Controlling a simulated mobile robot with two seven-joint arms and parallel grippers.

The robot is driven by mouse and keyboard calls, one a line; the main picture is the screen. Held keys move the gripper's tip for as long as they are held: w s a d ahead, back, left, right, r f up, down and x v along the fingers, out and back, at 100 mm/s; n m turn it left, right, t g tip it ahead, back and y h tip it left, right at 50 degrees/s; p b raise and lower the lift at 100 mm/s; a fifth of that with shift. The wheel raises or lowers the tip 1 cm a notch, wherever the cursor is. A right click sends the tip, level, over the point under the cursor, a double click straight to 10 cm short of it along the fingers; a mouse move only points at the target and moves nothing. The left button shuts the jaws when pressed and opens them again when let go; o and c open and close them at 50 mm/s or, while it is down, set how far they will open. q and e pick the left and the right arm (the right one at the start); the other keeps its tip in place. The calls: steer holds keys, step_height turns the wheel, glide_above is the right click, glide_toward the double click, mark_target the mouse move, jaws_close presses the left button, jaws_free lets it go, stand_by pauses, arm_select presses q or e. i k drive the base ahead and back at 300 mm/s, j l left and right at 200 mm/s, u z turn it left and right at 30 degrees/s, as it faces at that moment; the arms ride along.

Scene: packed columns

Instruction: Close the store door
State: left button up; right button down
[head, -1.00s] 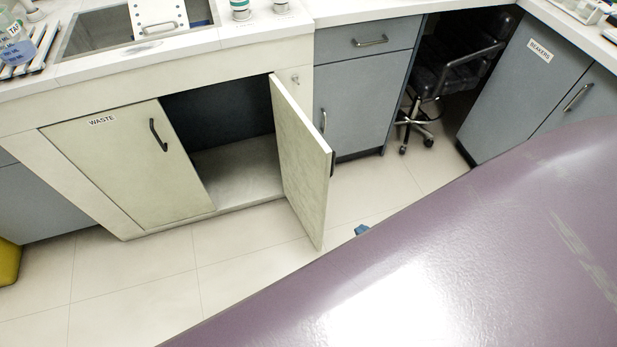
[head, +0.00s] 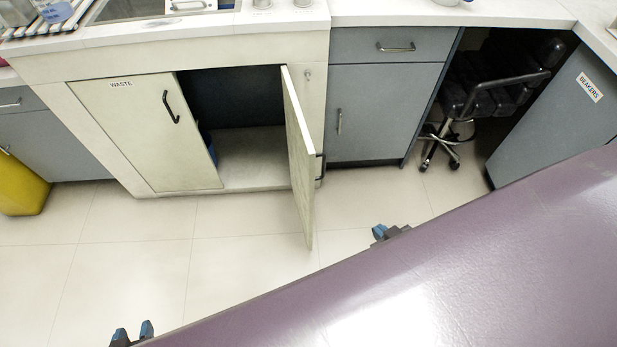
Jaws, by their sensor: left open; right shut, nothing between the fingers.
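The open cabinet door (head: 299,150) is a pale panel hinged at the right of the sink cabinet, swung out toward me and seen nearly edge-on. Its dark handle (head: 320,167) shows on its right side. The cabinet opening (head: 245,105) is dark inside, with part of a blue object at its left edge. My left gripper (head: 133,332) is open at the bottom left, well away from the door, with blue fingertips. My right gripper (head: 379,233) is shut and empty, right of the door's lower end and apart from it. My purple body hides most of both arms.
The closed door marked WASTE (head: 135,130) is left of the opening. Grey cabinets (head: 378,115) and an office chair (head: 490,100) stand to the right. A yellow bin (head: 22,188) is at the far left. The tiled floor (head: 215,235) before the cabinet is clear.

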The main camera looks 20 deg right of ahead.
mark_target(302, 154)
steer(key=l+u, duration=0.1)
steer(key=l, duration=0.35)
steer(key=k+l, duration=0.15)
steer(key=l, duration=0.25)
steer(key=l+u, duration=0.15)
steer(key=l, duration=0.3)
steer(key=k+l+u, duration=0.1)
steer(key=l, duration=0.35)
steer(key=i+l+u, duration=0.2)
steer(key=l, duration=0.25)
steer(key=k, duration=0.1)
